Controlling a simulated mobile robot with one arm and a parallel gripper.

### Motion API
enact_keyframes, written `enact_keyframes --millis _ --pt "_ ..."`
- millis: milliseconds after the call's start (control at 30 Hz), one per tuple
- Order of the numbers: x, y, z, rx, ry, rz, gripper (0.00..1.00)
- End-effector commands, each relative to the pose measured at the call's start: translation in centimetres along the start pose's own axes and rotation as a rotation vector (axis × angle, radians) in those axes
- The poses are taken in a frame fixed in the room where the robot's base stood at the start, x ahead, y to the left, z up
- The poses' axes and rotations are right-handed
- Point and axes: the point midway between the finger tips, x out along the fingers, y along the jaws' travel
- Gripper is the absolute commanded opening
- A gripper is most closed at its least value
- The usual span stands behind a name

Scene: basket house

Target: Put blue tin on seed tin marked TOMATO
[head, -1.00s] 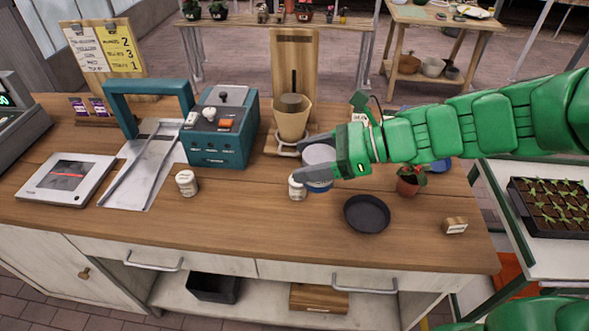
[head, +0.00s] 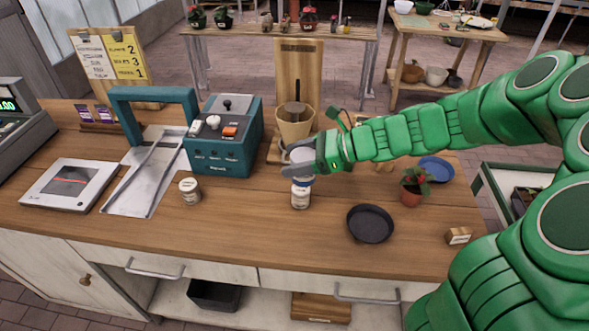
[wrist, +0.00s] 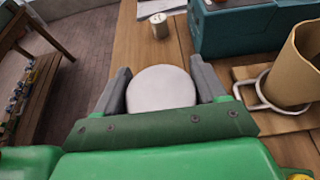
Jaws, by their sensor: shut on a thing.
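My gripper (head: 303,163) is shut on the blue tin (head: 301,181), whose round white lid (wrist: 161,88) fills the space between the fingers in the wrist view. In the head view the blue tin is upright, directly over a small white seed tin (head: 300,198). Its blue lower part meets the top of that tin in the picture; I cannot tell whether they touch. A second white seed tin (head: 190,191) stands to the left on the counter, and also shows in the wrist view (wrist: 159,25). The labels on both tins are too small to read.
A black dish (head: 370,223), a potted plant (head: 411,192) and a blue plate (head: 436,168) are to the right. A teal machine (head: 228,140) and a pot in a wooden stand (head: 295,125) are behind. The counter front (head: 240,230) is clear.

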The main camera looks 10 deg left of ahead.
Motion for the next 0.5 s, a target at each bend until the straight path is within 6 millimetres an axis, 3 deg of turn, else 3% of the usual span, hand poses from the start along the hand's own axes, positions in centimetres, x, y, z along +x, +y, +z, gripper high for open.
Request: enact_keyframes --millis 500 --pt "1.7 -1.5 -2.2 0.004 -0.002 0.002 0.36"
